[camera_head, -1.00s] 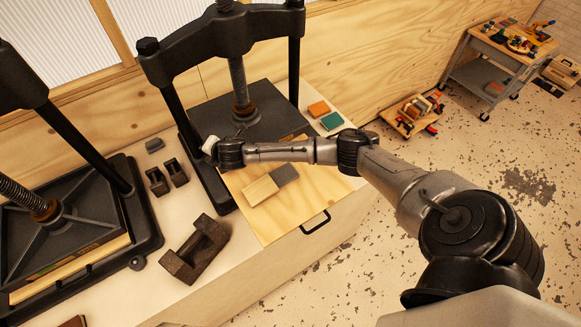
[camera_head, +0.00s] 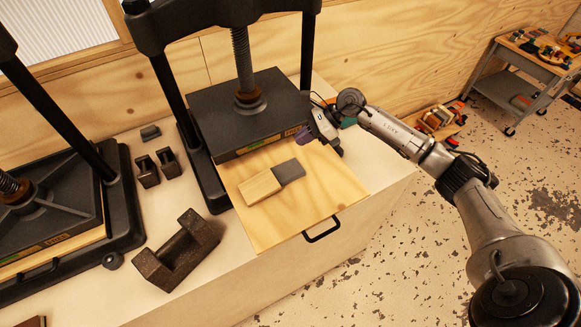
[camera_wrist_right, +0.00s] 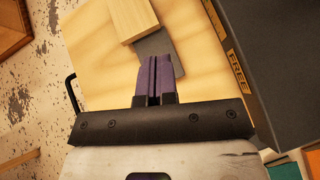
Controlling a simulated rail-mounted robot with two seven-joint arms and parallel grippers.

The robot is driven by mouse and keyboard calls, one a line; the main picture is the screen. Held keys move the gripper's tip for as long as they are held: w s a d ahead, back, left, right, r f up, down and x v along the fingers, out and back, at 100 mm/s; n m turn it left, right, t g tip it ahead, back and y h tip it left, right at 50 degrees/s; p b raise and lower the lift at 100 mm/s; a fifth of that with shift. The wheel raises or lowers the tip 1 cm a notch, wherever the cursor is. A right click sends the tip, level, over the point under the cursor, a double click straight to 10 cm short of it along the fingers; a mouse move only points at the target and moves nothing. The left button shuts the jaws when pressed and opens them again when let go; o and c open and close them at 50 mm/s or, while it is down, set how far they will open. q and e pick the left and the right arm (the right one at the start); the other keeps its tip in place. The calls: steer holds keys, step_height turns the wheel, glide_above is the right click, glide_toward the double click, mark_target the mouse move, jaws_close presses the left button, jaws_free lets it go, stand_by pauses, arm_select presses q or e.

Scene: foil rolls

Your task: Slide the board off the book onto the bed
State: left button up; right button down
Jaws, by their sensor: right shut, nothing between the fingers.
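A plywood board with a black handle (camera_head: 322,229) sticks out from the dark press plate (camera_head: 225,117). I cannot tell which thing is the book. My right gripper (camera_head: 303,138) is at the plate's right front corner, over the plywood. Its purple fingers (camera_wrist_right: 154,78) are shut and empty, apart from the slab. My left gripper is out of view.
The press's posts and screw (camera_head: 243,65) rise at the back. A second press (camera_head: 45,205) stands left. A dark metal bracket (camera_head: 177,252) and smaller iron blocks (camera_head: 158,166) lie on the bench. A tool cart (camera_head: 525,80) stands far right. The plywood's front is clear.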

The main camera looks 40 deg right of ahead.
mark_target(270, 170)
steer(key=shift+g+h, duration=0.5)
steer(key=shift+h, duration=0.1)
steer(key=a+f, duration=0.1)
steer(key=f, duration=0.1)
steer(key=w+a+f, duration=0.1)
steer(key=f, duration=0.2)
steer(key=a+f+p, duration=0.1)
steer(key=a+f, duration=0.1)
steer(key=f, duration=0.1)
steer(key=shift+w+f, duration=0.15)
steer(key=shift+f, duration=0.1)
steer(key=shift+w+a+p, duration=0.3)
steer(key=shift+w+a, duration=0.2)
steer(key=shift+a, duration=0.4)
steer(key=shift+w+a, duration=0.4)
steer(key=shift+a, duration=0.3)
